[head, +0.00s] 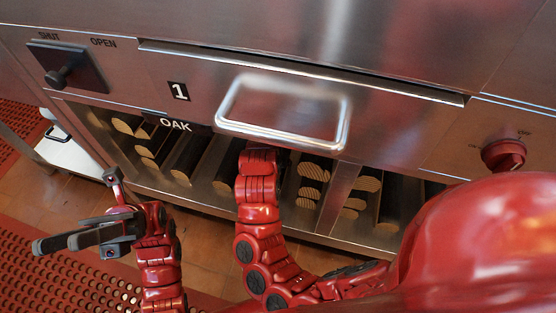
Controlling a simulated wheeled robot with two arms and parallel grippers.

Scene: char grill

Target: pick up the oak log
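The oak logs (187,163) lie with cut ends facing out in the low compartment behind the dark OAK label (175,125). Several pale log ends (131,126) show at its left. My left gripper (52,243) is out over the floor, left of and in front of the compartment. Its dark fingers point left and are apart from any log; their gap is unclear. My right arm reaches up to the compartment beneath the handle, and its gripper is hidden there. I cannot see whether it touches or holds a log.
A steel drawer front marked 1 has a big loop handle (341,133) above my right arm. A dark SHUT/OPEN knob (57,77) is at the upper left, a red knob (503,153) at right. More logs (355,204) lie right of a divider.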

